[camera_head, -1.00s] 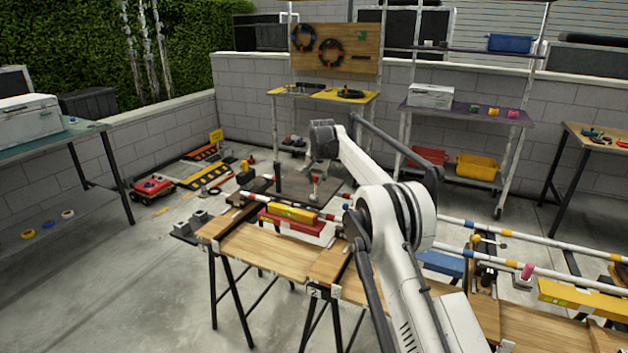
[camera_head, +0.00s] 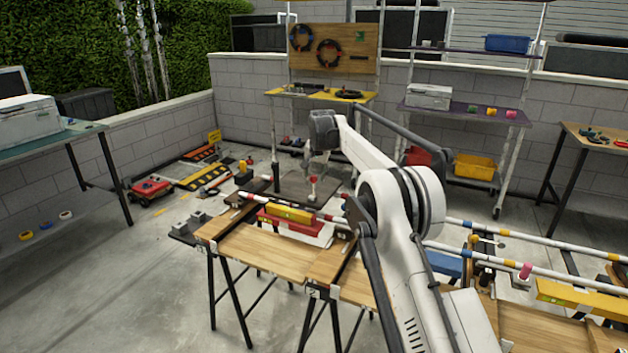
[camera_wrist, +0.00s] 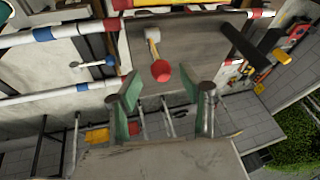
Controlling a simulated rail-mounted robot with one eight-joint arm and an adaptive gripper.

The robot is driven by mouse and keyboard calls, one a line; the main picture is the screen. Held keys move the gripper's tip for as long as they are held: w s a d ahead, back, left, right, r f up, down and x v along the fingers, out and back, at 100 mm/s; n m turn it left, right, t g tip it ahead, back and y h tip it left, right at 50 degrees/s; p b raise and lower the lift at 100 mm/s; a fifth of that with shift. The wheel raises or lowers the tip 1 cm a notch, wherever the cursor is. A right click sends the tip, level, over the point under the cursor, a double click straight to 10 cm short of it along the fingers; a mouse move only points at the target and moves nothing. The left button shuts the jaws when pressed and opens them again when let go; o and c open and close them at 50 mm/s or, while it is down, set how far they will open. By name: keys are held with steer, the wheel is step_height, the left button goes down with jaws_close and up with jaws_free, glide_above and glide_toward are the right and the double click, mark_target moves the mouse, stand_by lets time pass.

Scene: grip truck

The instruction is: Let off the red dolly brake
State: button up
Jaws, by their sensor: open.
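The red dolly brake shows as a lever with a round red knob (camera_wrist: 161,71) on a pale shaft, standing on a dark grey deck (camera_wrist: 190,45). In the head view the red knob (camera_head: 312,181) shows just below my gripper (camera_head: 317,163). In the wrist view my gripper (camera_wrist: 165,97) is open, with its two green-padded fingers apart. The knob lies just beyond the fingertips, roughly centred in the gap. Nothing is held. I cannot tell whether the fingers touch the knob.
A blue-knobbed lever (camera_wrist: 109,61) stands to the left in the wrist view. A black post with a yellow tip (camera_wrist: 281,57) is to the right. Striped rails (camera_wrist: 60,100) run past the deck. A yellow block (camera_head: 290,213) sits in front of the deck.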

steer(key=v, duration=0.8)
steer(key=shift+r, duration=0.1)
steer(key=s+d+r+n, duration=0.1)
steer(key=s+d+r, duration=0.4)
steer(key=s+r, duration=0.8)
steer(key=s+d+r+t, duration=0.1)
steer(key=s+d, duration=0.1)
steer(key=s, duration=0.7)
steer(key=s+d+r, duration=0.1)
steer(key=s+d, duration=0.1)
steer(key=s, duration=0.6)
steer(key=s+d+f+n, duration=0.1)
steer(key=s+f, duration=0.4)
steer(key=s, duration=0.6)
steer(key=s+d+f+n+t, duration=0.1)
steer(key=s+f, duration=0.4)
steer(key=s, duration=0.5)
steer(key=s+d+f, duration=0.2)
steer(key=s+f, duration=0.3)
steer(key=s, duration=0.6)
steer(key=shift+s+d+n+h, duration=0.3)
steer(key=shift+n+h, duration=0.1)
